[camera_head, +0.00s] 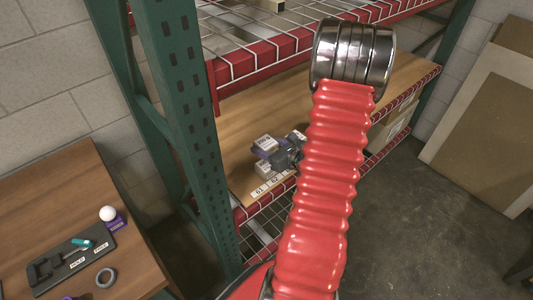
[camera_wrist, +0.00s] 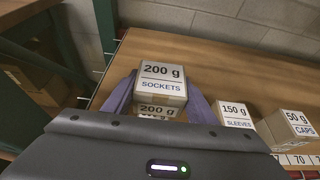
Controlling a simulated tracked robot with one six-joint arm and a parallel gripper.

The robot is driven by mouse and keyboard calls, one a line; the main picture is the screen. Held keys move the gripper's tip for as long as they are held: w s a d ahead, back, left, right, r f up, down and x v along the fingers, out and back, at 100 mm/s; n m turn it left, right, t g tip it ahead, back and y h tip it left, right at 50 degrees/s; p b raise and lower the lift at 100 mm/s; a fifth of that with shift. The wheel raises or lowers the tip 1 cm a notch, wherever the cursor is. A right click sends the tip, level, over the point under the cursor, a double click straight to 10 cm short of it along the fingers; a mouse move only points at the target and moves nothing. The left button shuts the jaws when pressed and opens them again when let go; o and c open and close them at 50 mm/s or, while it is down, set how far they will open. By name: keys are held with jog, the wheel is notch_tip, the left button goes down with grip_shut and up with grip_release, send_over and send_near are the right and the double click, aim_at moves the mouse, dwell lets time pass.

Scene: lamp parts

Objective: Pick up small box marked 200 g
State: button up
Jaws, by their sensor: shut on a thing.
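The small box marked 200 g SOCKETS (camera_wrist: 160,85) stands between the two purple fingers of my gripper (camera_wrist: 160,98) in the wrist view. The fingers are shut on its sides. A second 200 g label shows just below it, partly hidden by my gripper body; I cannot tell whether it is on the same box or another. In the head view, my gripper (camera_head: 287,152) is at the shelf, with a pale box (camera_head: 265,144) at it. Whether the box is clear of the shelf is hard to tell.
To the right in the wrist view are boxes marked 150 g SLEEVES (camera_wrist: 235,115) and 50 g CAPS (camera_wrist: 290,127). The wooden shelf (camera_head: 235,130) has a numbered front strip (camera_head: 272,187). A green upright (camera_head: 185,100) stands left, and a wire deck (camera_head: 270,45) lies above.

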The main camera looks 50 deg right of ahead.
aim_at(261, 138)
jog(key=shift+r, duration=1.6)
